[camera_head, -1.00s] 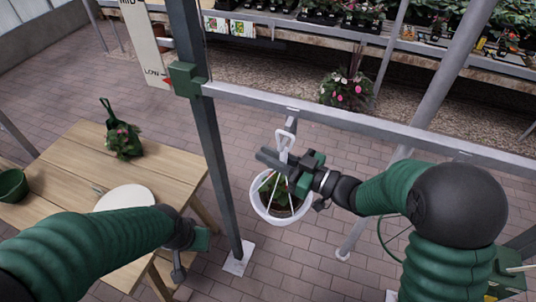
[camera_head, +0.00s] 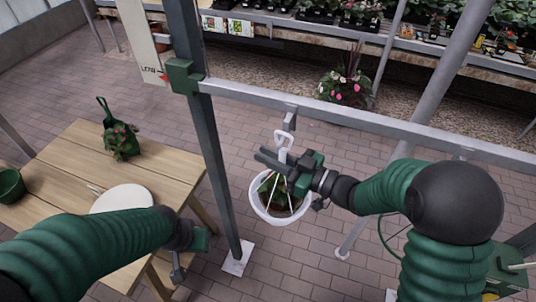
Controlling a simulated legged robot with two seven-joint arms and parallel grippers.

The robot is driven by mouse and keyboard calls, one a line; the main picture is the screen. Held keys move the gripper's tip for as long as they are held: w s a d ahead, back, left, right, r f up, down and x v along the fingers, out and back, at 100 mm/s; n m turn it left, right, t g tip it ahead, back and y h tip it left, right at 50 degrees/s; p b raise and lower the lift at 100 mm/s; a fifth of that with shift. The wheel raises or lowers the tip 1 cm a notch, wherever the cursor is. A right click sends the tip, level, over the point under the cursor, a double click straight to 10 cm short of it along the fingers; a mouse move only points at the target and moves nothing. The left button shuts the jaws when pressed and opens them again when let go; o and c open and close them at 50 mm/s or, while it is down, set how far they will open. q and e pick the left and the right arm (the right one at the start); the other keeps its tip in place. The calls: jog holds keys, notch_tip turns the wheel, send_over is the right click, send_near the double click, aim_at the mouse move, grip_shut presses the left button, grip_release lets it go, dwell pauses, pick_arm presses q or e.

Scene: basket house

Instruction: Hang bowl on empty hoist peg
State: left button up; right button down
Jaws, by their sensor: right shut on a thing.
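A white hanging bowl (camera_head: 257,203) with a leafy plant hangs upright below the grey hoist bar (camera_head: 340,117). Its white hanger (camera_head: 283,139) rises to a loop just under a short grey peg (camera_head: 291,117) on the bar. I cannot tell whether the loop touches the peg. My right gripper (camera_head: 277,163) is shut on the hanger, above the bowl.
A dark upright post (camera_head: 207,140) with a green bracket stands left of the bowl. A wooden table (camera_head: 160,170) at left holds a potted plant (camera_head: 120,139), a green bowl (camera_head: 11,185) and a round white plate (camera_head: 122,198). Plant shelves line the back.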

jog(key=c, duration=1.3)
grip_release()
jog(key=shift+c, duration=0.2)
jog(key=b+v, duration=0.4)
jog(key=v, duration=1.3)
jog(key=shift+f, duration=0.2)
